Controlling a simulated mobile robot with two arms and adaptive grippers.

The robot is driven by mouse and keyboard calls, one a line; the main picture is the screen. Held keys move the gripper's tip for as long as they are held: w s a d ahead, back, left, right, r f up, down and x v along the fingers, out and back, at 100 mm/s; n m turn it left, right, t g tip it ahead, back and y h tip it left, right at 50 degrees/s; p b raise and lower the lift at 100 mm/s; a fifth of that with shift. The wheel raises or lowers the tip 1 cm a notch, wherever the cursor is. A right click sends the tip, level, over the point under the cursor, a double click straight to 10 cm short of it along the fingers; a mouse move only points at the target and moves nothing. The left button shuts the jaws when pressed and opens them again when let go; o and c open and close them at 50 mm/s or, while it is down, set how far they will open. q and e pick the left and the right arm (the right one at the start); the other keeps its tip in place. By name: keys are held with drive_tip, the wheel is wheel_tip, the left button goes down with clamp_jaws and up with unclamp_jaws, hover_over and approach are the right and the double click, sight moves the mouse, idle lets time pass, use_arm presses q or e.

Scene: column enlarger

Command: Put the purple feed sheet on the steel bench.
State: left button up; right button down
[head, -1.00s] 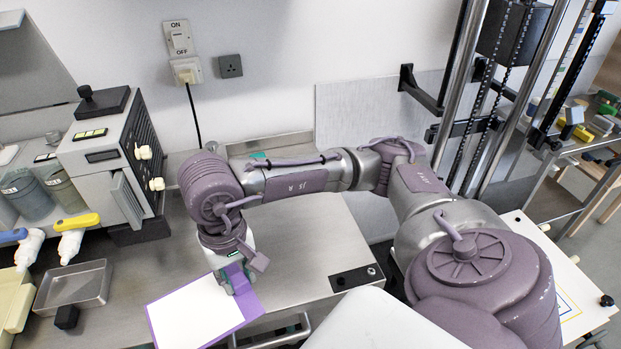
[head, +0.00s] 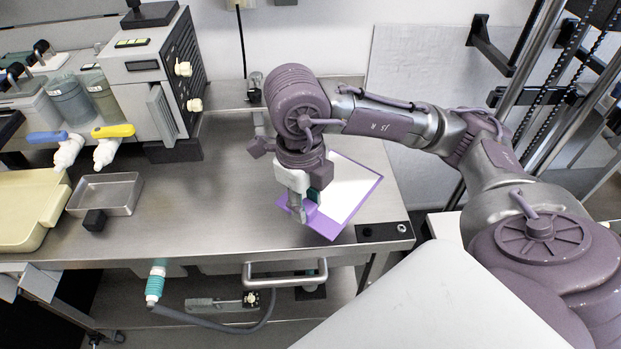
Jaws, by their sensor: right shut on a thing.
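The purple feed sheet (head: 346,196) is a purple-bordered panel with a white face. It is over the right part of the steel bench (head: 215,205); I cannot tell whether it touches the bench top. My right gripper (head: 304,214) is shut on the sheet's near left side, pointing down from above. The gripper and wrist hide part of the sheet's left side. My left gripper is not in view.
A small steel tray (head: 105,193) and a black block (head: 95,220) are on the bench at left, beside a cream tray (head: 28,208). A grey machine (head: 150,75) stands behind. The bench middle is clear. A handle (head: 285,277) juts from the front.

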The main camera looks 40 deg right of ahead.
drive_tip(key=shift+w+f, duration=0.15)
drive_tip(key=shift+w, duration=0.1)
drive_tip(key=shift+m, duration=0.3)
drive_tip(key=w+d+f, duration=0.1)
drive_tip(key=w+f, duration=0.1)
drive_tip(key=w, duration=0.1)
drive_tip(key=w+d+f+p, duration=0.1)
drive_tip(key=w+f, duration=0.1)
drive_tip(key=w, duration=0.2)
drive_tip(key=w+d+f+p, duration=0.1)
drive_tip(key=w+f, duration=0.1)
drive_tip(key=w, duration=0.1)
drive_tip(key=shift+w+f, duration=0.35)
wheel_tip(320, 180, down, 3)
drive_tip(key=shift+f+p, duration=0.1)
drive_tip(key=shift+p, duration=0.45)
drive_tip(key=shift+f, duration=0.4)
drive_tip(key=shift+f, duration=0.15)
drive_tip(key=c, duration=0.9)
unclamp_jaws()
drive_tip(key=shift+o, duration=0.2)
